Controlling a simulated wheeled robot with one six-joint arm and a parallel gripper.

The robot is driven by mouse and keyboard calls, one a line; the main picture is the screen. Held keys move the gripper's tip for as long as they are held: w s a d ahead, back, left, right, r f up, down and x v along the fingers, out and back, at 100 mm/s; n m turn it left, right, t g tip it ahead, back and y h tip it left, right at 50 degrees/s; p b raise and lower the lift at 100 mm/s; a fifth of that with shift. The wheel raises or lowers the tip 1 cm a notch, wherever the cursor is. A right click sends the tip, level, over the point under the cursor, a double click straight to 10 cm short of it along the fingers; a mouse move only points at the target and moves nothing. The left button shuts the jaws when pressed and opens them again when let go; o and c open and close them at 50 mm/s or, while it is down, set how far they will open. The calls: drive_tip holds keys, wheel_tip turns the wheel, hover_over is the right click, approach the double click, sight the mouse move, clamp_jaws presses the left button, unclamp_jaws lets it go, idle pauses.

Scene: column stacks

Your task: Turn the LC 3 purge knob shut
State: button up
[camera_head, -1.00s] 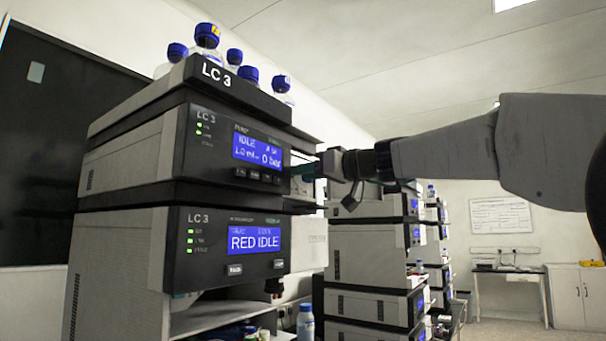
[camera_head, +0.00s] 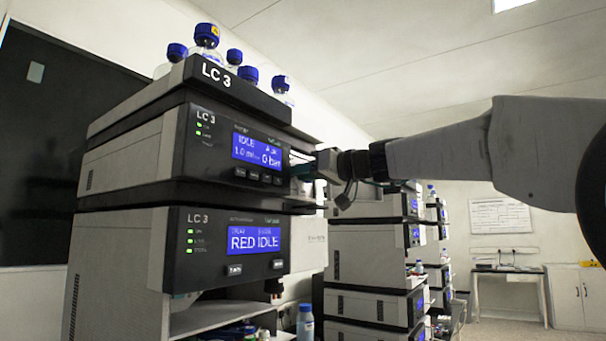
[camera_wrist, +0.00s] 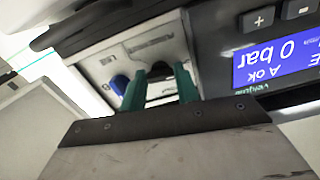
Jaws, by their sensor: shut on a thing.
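The LC 3 stack (camera_head: 215,72) fills the left of the head view. Its upper module (camera_head: 215,130) has a blue display reading IDLE and 0 bar. My gripper (camera_head: 302,172) reaches from the right to an open bay beside that display. In the wrist view its two teal fingers (camera_wrist: 160,78) point into the bay and are shut on the purge knob (camera_wrist: 160,70), a small dark grey part mostly hidden between them. The knob's angle cannot be read. A blue round part (camera_wrist: 120,84) sits just left of the fingers.
The display (camera_wrist: 275,58) and its buttons lie close to the right of the fingers in the wrist view. Bottles with blue caps (camera_head: 207,36) stand on top of the stack. Other instrument stacks (camera_head: 365,255) stand behind my arm.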

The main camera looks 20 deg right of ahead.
drive_tip(key=m, duration=0.4)
drive_tip(key=shift+s+a+r+m, duration=0.1)
drive_tip(key=shift+m, duration=3)
drive_tip(key=shift+r+m, duration=0.1)
drive_tip(key=shift+m, duration=3)
drive_tip(key=o, duration=0.7)
